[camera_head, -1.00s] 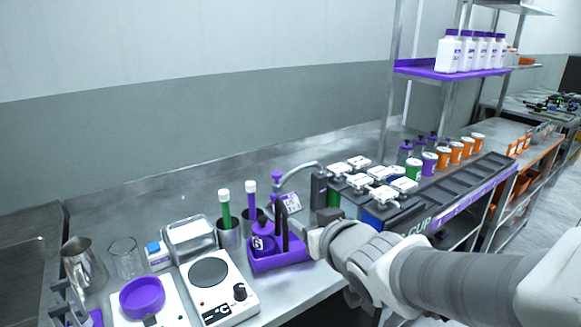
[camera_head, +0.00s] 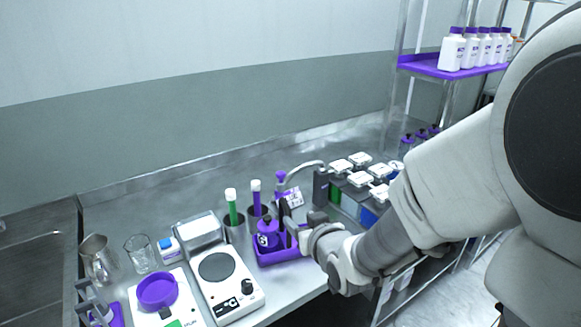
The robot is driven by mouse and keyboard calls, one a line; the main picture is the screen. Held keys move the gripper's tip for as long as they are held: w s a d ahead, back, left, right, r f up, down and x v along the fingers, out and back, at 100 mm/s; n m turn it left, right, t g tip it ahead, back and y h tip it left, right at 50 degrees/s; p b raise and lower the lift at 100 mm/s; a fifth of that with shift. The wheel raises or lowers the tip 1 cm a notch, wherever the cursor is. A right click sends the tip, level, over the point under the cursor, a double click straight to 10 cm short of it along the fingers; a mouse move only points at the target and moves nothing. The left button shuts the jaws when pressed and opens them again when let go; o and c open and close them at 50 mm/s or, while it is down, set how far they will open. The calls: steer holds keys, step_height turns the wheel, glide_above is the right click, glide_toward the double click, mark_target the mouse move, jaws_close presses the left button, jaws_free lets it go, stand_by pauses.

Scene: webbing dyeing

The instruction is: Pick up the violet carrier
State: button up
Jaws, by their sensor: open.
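The violet carrier (camera_head: 284,257) is a low tray on the steel bench, right of the white hotplate. It holds a violet bottle with a dark cap (camera_head: 267,238), and a dark upright handle (camera_head: 284,222) rises from it. My gripper (camera_head: 303,231) is open at the carrier's right side, close to the handle. I cannot tell whether the fingers are around the handle or only beside it. My gripper and wrist hide the carrier's right end.
A hotplate (camera_head: 225,282) and a scale with a violet dish (camera_head: 157,291) are left. A rack with white-lidded units (camera_head: 357,179) stands right.

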mark_target(287, 207)
steer(key=x, duration=0.7)
steer(key=shift+p+x, duration=0.45)
steer(key=shift+x, duration=2.3)
steer(key=shift+r, duration=0.15)
jaws_close()
steer(key=shift+r, duration=0.1)
